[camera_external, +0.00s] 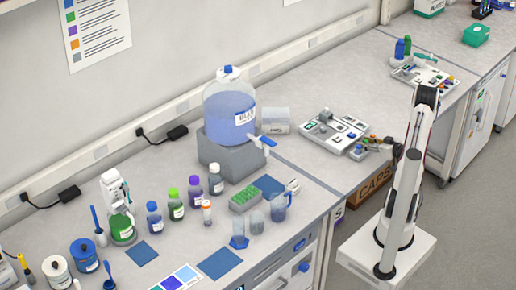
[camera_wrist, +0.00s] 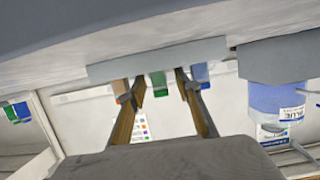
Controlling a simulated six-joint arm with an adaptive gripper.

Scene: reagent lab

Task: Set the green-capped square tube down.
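A green square-looking piece (camera_wrist: 158,84), which seems to be the green-capped tube, shows between the fingertips in the wrist view, against a grey bar. My gripper (camera_wrist: 160,86) has its two fingers apart, with a visible gap on either side of the green piece. I cannot tell how deep the tube lies between the fingers. An orange-brown piece (camera_wrist: 120,90) is beside the left finger and a blue piece (camera_wrist: 201,73) beside the right. In the external view my gripper (camera_external: 376,142) is low at the right end of the grey tray; the tube is too small to make out surely.
The grey tray (camera_external: 318,134) with several small blocks lies left of my gripper. The large blue carboy (camera_external: 230,112) stands further left on the bench, and also shows upside down in the wrist view (camera_wrist: 276,98). A cardboard box (camera_external: 372,186) is below the bench edge.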

